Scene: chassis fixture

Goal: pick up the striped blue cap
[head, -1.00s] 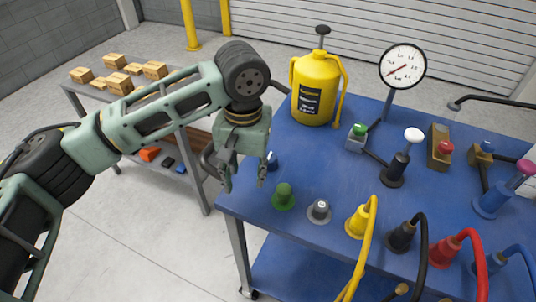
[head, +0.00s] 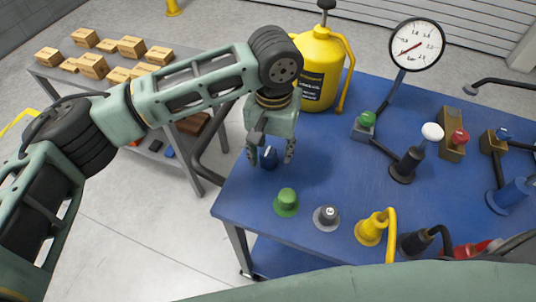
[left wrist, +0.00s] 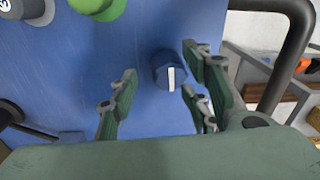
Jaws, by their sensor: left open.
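The striped blue cap (head: 268,158) stands on the blue table near its left edge. It is small and dark blue, and its white stripe shows in the left wrist view (left wrist: 170,76). My left gripper (head: 271,157) is open and empty above the cap, with its fingers pointing down. In the head view the cap shows between the two fingertips and is partly hidden. In the left wrist view the cap lies just beyond the open fingers (left wrist: 160,88), nearer the right-hand ones. I cannot tell whether any finger touches it. My right gripper is out of view.
On the blue table (head: 320,172), a green cap (head: 286,201) and a grey cap (head: 327,217) stand nearby. A yellow jug (head: 318,70) stands behind the gripper. A gauge (head: 416,45) and several plugs are further right.

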